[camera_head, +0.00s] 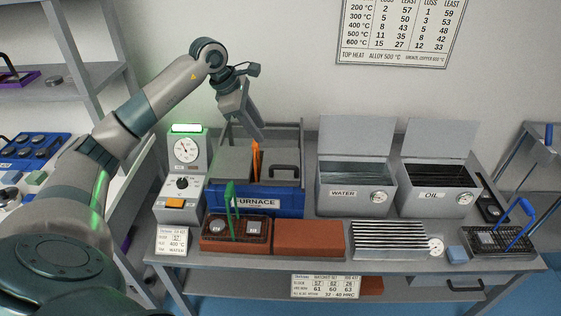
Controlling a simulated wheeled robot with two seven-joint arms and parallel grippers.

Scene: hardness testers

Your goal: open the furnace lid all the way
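The furnace (288,201) is a blue box with a white name plate, on the bench left of centre. Its top shows grey panels, and a black handle (285,169) stands on the right part. I cannot tell from this view how far the lid is open. My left gripper (259,136) hangs pointing down above the back of the furnace, apart from the black handle. Its fingers overlap in this view, so their opening is unclear; I see nothing held. An upright orange piece (255,160) shows just below it. My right gripper is out of view.
A control unit (187,150) with a dial and green light stands left of the furnace. The water tank (337,202) and oil tank (424,204) stand right with raised lids. A brick tray (236,246) with a green-handled tool and a brick-red block (308,238) are in front.

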